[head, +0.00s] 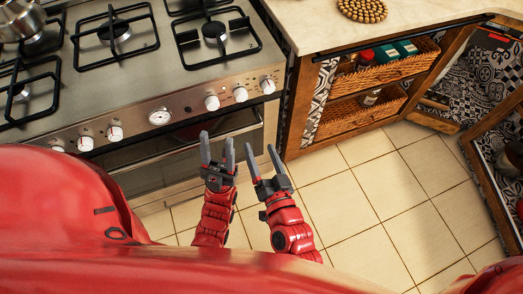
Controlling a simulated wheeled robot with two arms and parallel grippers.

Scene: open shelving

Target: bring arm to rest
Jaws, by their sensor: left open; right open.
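My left gripper (217,150) is open and empty, with its two grey fingers pointing up the picture toward the oven front. My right gripper (263,163) is open and empty just to its right, with its fingers apart. Both red arms come up from the bottom middle of the picture, close side by side. The two grippers show in front of the stove's lower right part and the tiled floor, and neither holds anything.
A steel gas stove (137,85) with white knobs stands at the upper left, with a pot (20,20) at its corner. A wooden cabinet with wicker baskets (365,80) stands at the upper right under a counter (315,25). The tiled floor (385,190) at right is clear.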

